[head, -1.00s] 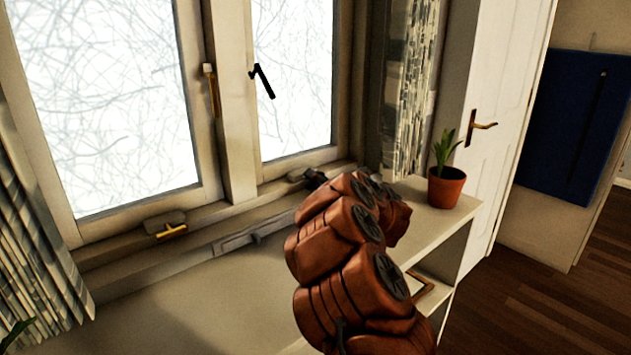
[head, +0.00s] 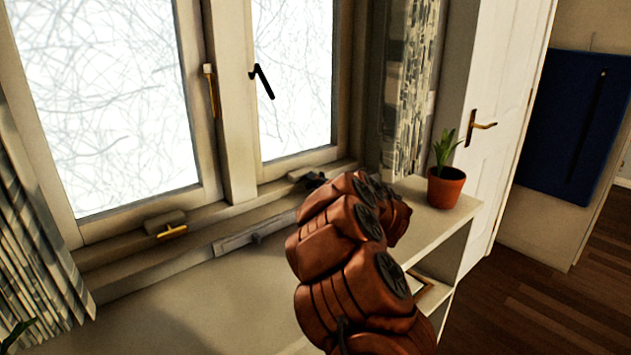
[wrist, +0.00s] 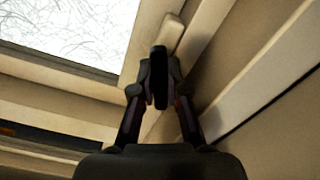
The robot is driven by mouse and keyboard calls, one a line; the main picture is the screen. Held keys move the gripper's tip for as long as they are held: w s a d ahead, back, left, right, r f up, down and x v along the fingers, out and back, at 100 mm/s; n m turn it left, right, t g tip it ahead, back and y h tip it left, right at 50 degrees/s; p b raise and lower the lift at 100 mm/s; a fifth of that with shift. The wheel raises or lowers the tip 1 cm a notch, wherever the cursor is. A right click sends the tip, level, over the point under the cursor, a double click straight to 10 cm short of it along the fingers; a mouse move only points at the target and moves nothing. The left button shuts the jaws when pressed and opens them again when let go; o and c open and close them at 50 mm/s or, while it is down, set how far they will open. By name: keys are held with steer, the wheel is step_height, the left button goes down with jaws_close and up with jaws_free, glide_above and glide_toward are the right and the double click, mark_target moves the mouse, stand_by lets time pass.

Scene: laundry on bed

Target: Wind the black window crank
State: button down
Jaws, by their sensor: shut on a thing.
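The black window crank (wrist: 158,62) shows in the wrist view as a dark upright handle between the two fingers of my gripper (wrist: 155,85). The fingers close on it from both sides, at the lower corner of the window frame. In the head view my gripper (head: 315,181) is at the sill under the right window, mostly hidden behind my orange-brown arm. The crank cannot be told apart from the gripper there.
A second crank with a brass-coloured handle (head: 173,231) sits under the left window. A black lever (head: 262,82) is on the right window. A potted plant (head: 446,185) stands on the shelf (head: 408,221) right of my arm. The shelf top on the left is clear.

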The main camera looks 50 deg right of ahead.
steer(key=m+p, duration=0.2)
steer(key=m, duration=0.1)
steer(key=shift+r, duration=0.15)
steer(key=shift+m+p, duration=0.3)
steer(key=shift+m, duration=0.7)
steer(key=shift+f, duration=0.2)
steer(key=c, duration=1.2)
jaws_free()
steer(key=shift+o, duration=0.2)
steer(key=s, duration=0.4)
steer(key=s+a, duration=0.1)
steer(key=s, duration=0.7)
steer(key=shift+a, duration=0.2)
